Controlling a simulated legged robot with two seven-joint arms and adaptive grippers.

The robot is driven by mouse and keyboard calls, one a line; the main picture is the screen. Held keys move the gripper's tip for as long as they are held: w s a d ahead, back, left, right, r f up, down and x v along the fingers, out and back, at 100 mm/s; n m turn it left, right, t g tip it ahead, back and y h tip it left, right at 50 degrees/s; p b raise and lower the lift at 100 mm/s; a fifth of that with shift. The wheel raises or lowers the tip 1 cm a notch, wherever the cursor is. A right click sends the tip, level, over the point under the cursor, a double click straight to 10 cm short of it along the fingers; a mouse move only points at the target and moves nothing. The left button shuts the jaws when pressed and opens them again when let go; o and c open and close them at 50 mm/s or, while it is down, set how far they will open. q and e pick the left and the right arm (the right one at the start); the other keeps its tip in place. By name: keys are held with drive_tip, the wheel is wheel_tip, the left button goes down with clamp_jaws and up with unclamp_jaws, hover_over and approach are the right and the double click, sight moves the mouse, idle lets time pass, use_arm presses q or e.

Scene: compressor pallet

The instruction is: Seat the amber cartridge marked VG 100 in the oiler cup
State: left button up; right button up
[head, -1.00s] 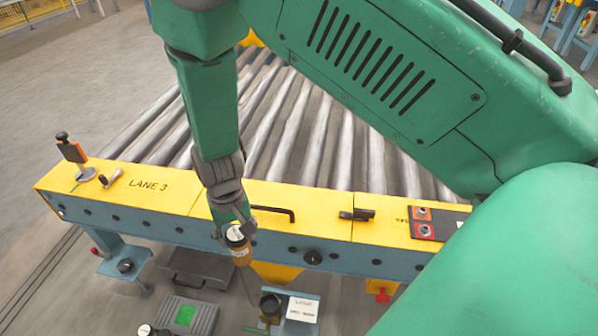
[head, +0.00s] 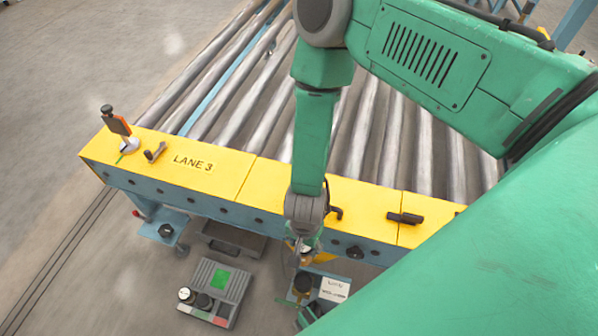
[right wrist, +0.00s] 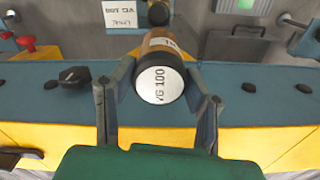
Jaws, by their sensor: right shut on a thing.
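My right gripper (head: 303,236) is shut on the amber cartridge (right wrist: 165,48) and holds it at the front of the conveyor. In the right wrist view the gripper's fingers (right wrist: 158,80) stand on both sides of its black cap, whose white face reads VG 100. In the head view the gripper mostly hides the cartridge. The dark oiler cup (head: 303,285) is just below the gripper on a blue bracket. It also shows beyond the cartridge in the right wrist view (right wrist: 158,14). I cannot tell whether cartridge and cup touch. My left gripper is not in view.
A white label card (head: 334,289) stands beside the cup. A grey tray (head: 237,284) with a green panel and capped items is to the left. The yellow conveyor rail (head: 215,172) marked LANE 3 has handles and a knob close behind the gripper.

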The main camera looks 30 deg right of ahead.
drive_tip(key=f+b, duration=0.4)
drive_tip(key=f, duration=0.9)
drive_tip(key=f+b, duration=0.4)
drive_tip(key=f, duration=0.9)
drive_tip(key=shift+d+f, duration=0.2)
drive_tip(key=shift+f, duration=0.15)
drive_tip(key=shift+r, duration=0.1)
drive_tip(key=shift+a+b, duration=0.1)
drive_tip(key=shift+b, duration=0.25)
drive_tip(key=o, duration=1.3)
drive_tip(key=shift+s, duration=0.1)
